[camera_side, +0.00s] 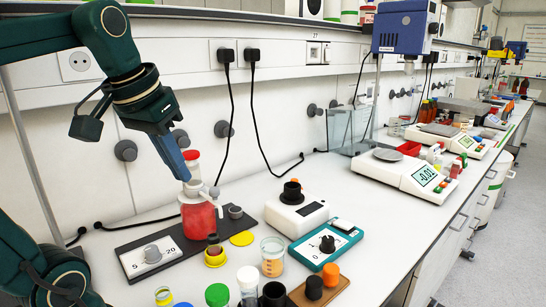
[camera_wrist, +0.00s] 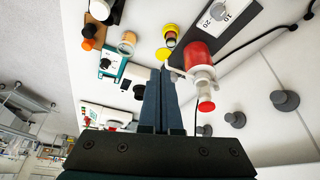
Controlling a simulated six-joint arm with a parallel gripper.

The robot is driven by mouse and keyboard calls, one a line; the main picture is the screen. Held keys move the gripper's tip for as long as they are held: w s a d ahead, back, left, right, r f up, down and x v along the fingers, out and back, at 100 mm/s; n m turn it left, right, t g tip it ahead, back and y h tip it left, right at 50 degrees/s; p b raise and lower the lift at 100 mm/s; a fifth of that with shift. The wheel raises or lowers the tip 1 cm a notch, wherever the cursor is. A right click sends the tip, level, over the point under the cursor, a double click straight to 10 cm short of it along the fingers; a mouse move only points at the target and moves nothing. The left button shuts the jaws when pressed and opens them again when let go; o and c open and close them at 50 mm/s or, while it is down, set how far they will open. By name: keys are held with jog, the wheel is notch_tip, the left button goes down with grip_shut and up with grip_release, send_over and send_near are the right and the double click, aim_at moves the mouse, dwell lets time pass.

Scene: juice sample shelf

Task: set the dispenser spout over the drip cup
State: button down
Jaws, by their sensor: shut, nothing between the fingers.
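The dispenser is a red bottle (camera_side: 198,218) with a white collar and red cap, upright on a dark base board; it also shows in the wrist view (camera_wrist: 197,54). Its pale spout (camera_side: 213,192) points to the right in the side view. A small grey cup (camera_side: 235,211) stands just right of the bottle, near the spout; I take it for the drip cup, though no label confirms this. My gripper (camera_side: 184,177) is shut and empty, at the bottle's cap height. In the wrist view its fingers (camera_wrist: 158,72) are beside the bottle, with a gap showing.
A white block (camera_side: 150,257) marked 5 and 20 lies on the board's left. A beaker (camera_side: 272,257), a white device (camera_side: 297,214) and a teal device (camera_side: 326,244) stand to the right.

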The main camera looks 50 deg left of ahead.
jog(key=w+a+f+n, duration=0.1)
jog(key=w+a+f, duration=0.5)
jog(key=f, duration=0.3)
jog(key=shift+w+a, duration=0.2)
jog(key=shift+w, duration=0.25)
jog(key=shift+f, duration=0.1)
